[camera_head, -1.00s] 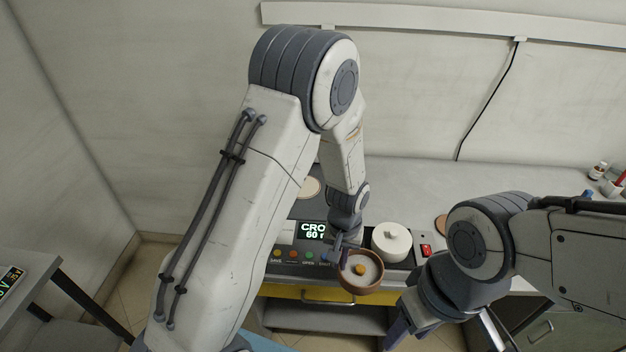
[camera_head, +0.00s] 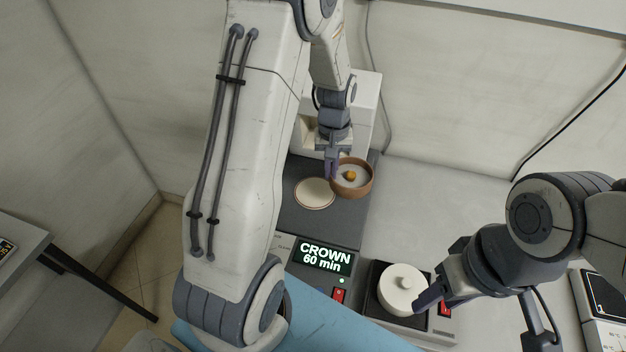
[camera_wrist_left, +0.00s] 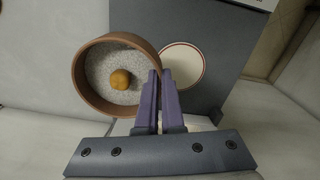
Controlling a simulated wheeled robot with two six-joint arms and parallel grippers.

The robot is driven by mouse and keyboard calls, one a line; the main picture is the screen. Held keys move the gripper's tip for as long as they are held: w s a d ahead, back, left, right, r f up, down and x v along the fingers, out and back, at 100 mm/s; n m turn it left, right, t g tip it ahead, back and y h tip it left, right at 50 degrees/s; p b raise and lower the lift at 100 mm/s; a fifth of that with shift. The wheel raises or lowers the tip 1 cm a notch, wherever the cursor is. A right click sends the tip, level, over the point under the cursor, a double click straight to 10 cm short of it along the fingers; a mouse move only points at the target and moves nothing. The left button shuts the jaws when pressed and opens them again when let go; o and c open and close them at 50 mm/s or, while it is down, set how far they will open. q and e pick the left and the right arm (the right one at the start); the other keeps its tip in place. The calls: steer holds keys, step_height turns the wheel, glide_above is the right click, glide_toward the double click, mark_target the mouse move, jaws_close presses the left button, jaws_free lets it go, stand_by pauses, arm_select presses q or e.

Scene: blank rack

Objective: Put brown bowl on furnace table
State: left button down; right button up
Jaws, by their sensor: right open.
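The brown bowl (camera_head: 352,191) holds pale granular material with an orange-yellow lump in it. My left gripper (camera_head: 332,172) is shut on the bowl's rim. In the left wrist view the fingers (camera_wrist_left: 160,80) close together at the right rim of the bowl (camera_wrist_left: 84,96). The bowl is upright, beside a round cream disc with a brown edge (camera_head: 315,193), which looks like the furnace table; it also shows in the left wrist view (camera_wrist_left: 183,66). I cannot tell whether the bowl touches the dark surface below. My right gripper (camera_head: 445,286) is open and empty beside the white lidded pot.
The dark grey unit (camera_head: 300,216) carries a lit display (camera_head: 323,256) reading "CROWN 60 min". A white housing (camera_head: 365,95) stands behind it. The white lidded pot (camera_head: 400,288) sits at the front right. The grey counter (camera_head: 430,205) to the right is clear.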

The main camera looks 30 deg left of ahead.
arm_select(q)
steer(key=a+f+p, duration=0.1)
steer(key=a+f, duration=0.1)
steer(key=a, duration=0.1)
steer(key=a+f+p, duration=0.1)
steer(key=a+f, duration=0.1)
steer(key=a, duration=0.2)
steer(key=a+f+p, duration=0.1)
steer(key=a+f, duration=0.1)
steer(key=a, duration=0.1)
steer(key=shift+w+a+f, duration=0.1)
steer(key=shift+a, duration=0.1)
steer(key=shift+a+f, duration=0.15)
steer(key=shift+f, duration=0.05)
step_height(320, 180, down, 3)
steer(key=shift+f+p, duration=0.1)
steer(key=shift+p, duration=0.85)
steer(key=shift+f, duration=0.35)
steer(key=shift+f, duration=0.15)
steer(key=c, duration=1.1)
jaws_free()
steer(key=shift+o, duration=0.2)
